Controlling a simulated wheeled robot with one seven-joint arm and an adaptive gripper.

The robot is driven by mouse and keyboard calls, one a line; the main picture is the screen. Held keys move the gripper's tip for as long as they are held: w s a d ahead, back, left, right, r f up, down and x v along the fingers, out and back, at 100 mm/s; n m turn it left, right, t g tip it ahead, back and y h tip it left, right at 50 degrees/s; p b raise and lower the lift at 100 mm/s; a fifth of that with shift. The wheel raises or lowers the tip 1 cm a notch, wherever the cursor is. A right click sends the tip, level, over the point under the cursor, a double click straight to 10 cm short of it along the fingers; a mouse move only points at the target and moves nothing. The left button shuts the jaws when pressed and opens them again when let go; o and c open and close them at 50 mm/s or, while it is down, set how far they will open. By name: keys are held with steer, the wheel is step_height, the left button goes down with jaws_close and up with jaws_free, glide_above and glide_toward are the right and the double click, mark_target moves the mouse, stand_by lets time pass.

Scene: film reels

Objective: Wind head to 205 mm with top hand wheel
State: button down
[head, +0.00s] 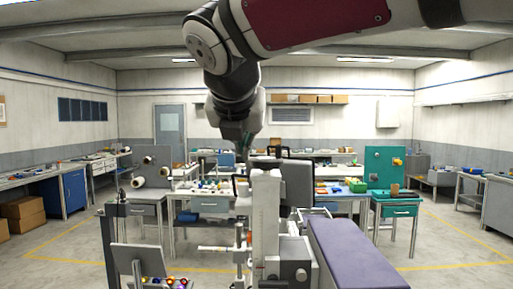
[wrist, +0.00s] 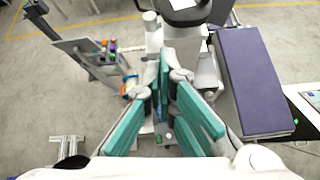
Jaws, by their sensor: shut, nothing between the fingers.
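A machine with a pale upright column (head: 265,225) stands in front of me in the head view. A faint scale seems to run down the column, but I cannot read any figure. A dark part (head: 265,161) caps the column; I cannot tell whether it is the top hand wheel. A slim vertical rod with a pale crossbar (head: 218,248) stands left of the column; I cannot tell which part is the head. My gripper (head: 241,150) points down, above and slightly left of the column top. In the wrist view its teal fingers (wrist: 164,98) are shut and empty, over the machine.
A purple padded bench (head: 355,258) lies right of the column and also shows in the wrist view (wrist: 252,80). A stand with small coloured parts (head: 160,281) is at the left. Worktables line the back; open floor lies on both sides.

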mark_target(267, 164)
steer(key=shift+n, duration=0.7)
steer(key=w+d+f+b, duration=0.1)
steer(key=w+b, duration=0.1)
steer(key=w+f+b, duration=0.2)
steer(key=w, duration=0.1)
steer(key=w+d+f+b, duration=0.1)
steer(key=w+b, duration=0.1)
steer(key=w, duration=0.1)
steer(key=shift+d+f, duration=0.15)
steer(key=shift+d, duration=0.2)
steer(key=shift+w, duration=0.15)
steer(key=shift+w+d, duration=0.3)
steer(key=shift+w, duration=0.25)
stand_by(0.5)
steer(key=shift+d, duration=0.1)
steer(key=shift+d+f, duration=0.1)
steer(key=shift+d, duration=0.55)
steer(key=shift+d+p, duration=0.15)
steer(key=shift+p, duration=0.15)
